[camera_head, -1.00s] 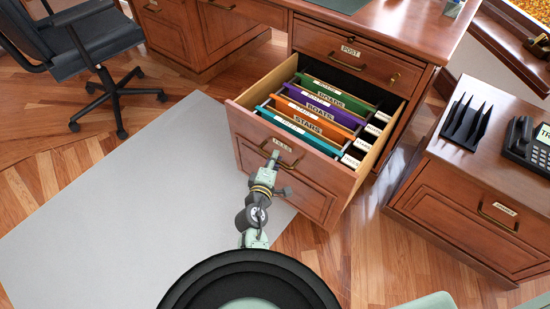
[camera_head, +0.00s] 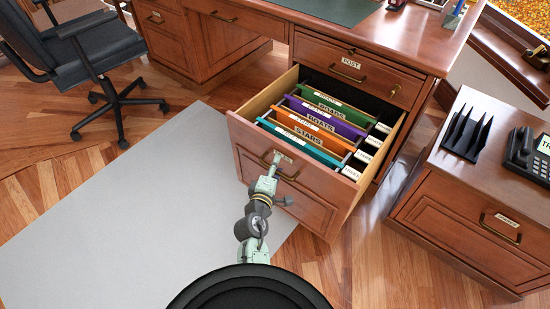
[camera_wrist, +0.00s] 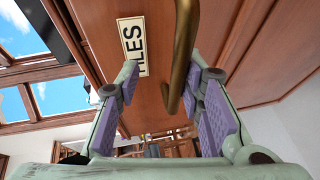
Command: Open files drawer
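The files drawer (camera_head: 312,192) is a wooden desk drawer, pulled well out, with green, purple, orange and teal labelled folders (camera_head: 318,120) inside. Its front carries a brass handle (camera_head: 289,178) and a small label (camera_head: 284,157). The wrist view shows the handle (camera_wrist: 183,45) close up, beside the label (camera_wrist: 132,46) reading "ILES", its first letter hidden. My gripper (camera_head: 271,166) is at the drawer front, by the handle. In the wrist view its two purple-padded fingers (camera_wrist: 164,78) are apart, with the handle between them, nearer the right finger. I cannot tell whether they touch.
The shut post drawer (camera_head: 347,65) sits above the open drawer. A cabinet (camera_head: 463,215) with a phone (camera_head: 520,150) and black rack (camera_head: 467,135) stands at right. An office chair (camera_head: 105,75) is at left. Grey mat (camera_head: 130,215) and clear floor lie in front.

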